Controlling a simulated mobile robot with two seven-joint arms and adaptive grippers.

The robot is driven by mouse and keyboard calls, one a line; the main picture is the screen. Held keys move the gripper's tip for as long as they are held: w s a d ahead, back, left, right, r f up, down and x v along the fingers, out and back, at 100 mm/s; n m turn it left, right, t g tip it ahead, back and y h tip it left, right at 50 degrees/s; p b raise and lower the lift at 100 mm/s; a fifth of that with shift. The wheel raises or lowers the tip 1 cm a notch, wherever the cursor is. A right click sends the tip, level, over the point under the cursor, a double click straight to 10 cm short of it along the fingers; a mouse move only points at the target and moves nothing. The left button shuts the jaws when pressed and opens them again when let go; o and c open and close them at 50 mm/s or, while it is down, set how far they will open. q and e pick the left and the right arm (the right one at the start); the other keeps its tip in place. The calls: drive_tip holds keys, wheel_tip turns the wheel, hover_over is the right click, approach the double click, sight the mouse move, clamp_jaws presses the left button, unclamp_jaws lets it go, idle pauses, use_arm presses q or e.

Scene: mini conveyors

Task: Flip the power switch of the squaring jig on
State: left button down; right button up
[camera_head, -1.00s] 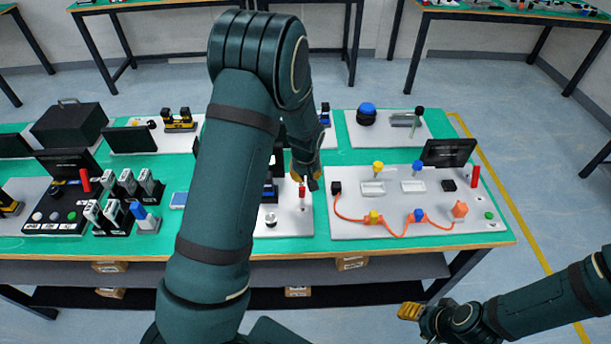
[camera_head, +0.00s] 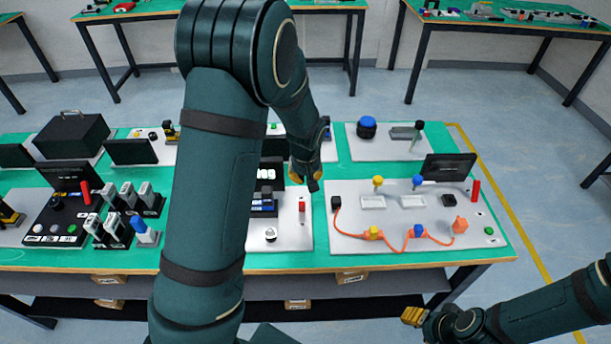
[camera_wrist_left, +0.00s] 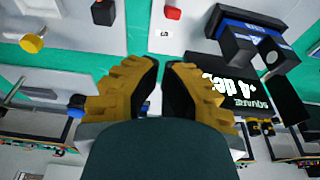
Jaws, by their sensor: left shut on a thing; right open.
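The squaring jig's white board (camera_head: 291,238) lies on the green bench, partly hidden behind my left arm. A small red switch (camera_head: 302,207) stands near its right edge. It shows as a red block (camera_wrist_left: 172,12) at the top of the left wrist view, above a small label. The jig's screen (camera_wrist_left: 255,90) is lit, with "SQUARE" and a degree figure upside down. My left gripper (camera_head: 309,184) is above and behind the switch, apart from it. Its yellow fingers (camera_wrist_left: 162,65) are close together; no held thing is visible between them. My right gripper (camera_head: 413,316) is low, clear of the bench.
Right of the jig is a board (camera_head: 350,243) with an orange cable, yellow and blue knobs, and a dark screen (camera_head: 449,167). A board with a blue knob (camera_head: 367,124) is behind it. Upright black-and-white units (camera_head: 110,226) stand left of my arm.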

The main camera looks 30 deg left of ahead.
use_arm(q)
drive_tip(key=shift+s+d+r, duration=0.25)
drive_tip(key=shift+s+r, duration=0.15)
drive_tip(key=shift+r, duration=0.2)
drive_tip(key=shift+s+d+r, duration=0.25)
drive_tip(key=shift+s+r, duration=0.15)
drive_tip(key=shift+r, duration=0.2)
drive_tip(key=shift+s, duration=0.1)
